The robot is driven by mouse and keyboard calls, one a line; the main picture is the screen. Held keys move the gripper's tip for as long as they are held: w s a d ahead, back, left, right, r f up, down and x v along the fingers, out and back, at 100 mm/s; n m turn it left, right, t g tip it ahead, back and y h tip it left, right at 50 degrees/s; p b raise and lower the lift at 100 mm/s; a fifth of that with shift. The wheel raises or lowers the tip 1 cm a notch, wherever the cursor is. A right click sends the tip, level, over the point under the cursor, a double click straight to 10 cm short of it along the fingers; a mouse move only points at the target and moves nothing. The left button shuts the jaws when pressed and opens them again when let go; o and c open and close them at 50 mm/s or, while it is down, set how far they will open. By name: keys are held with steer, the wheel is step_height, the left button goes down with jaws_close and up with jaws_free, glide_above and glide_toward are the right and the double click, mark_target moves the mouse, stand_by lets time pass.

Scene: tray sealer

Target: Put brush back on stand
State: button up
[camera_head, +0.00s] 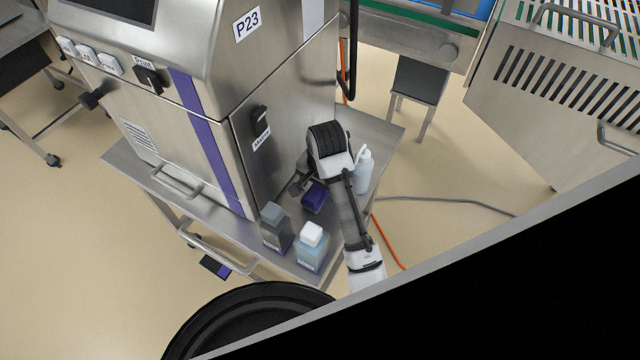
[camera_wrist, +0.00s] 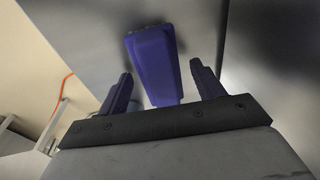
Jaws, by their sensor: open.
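My gripper (camera_wrist: 161,68) is open, its two purple fingers spread in the wrist view. A purple tapered piece (camera_wrist: 152,62), which looks like the brush, shows between and beyond the fingers, with a dark edge at its far end. I cannot tell whether the fingers touch it. In the head view, a purple block (camera_head: 315,197) sits on the steel cart shelf beside my gripper (camera_head: 299,183), which is partly hidden by my arm. I cannot tell whether this block is the brush or its stand. No separate stand can be made out.
On the shelf (camera_head: 388,134), a dark bottle (camera_head: 276,228) and a white-capped bottle (camera_head: 312,247) stand in front. A pale spray bottle (camera_head: 363,172) stands right of my arm. The steel machine marked P23 (camera_head: 215,100) rises close on the left.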

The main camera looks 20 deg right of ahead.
step_height(320, 180, up, 12)
steer(key=s+p, duration=0.2)
steer(key=p, duration=0.2)
steer(key=shift+p, duration=0.3)
stand_by(0.4)
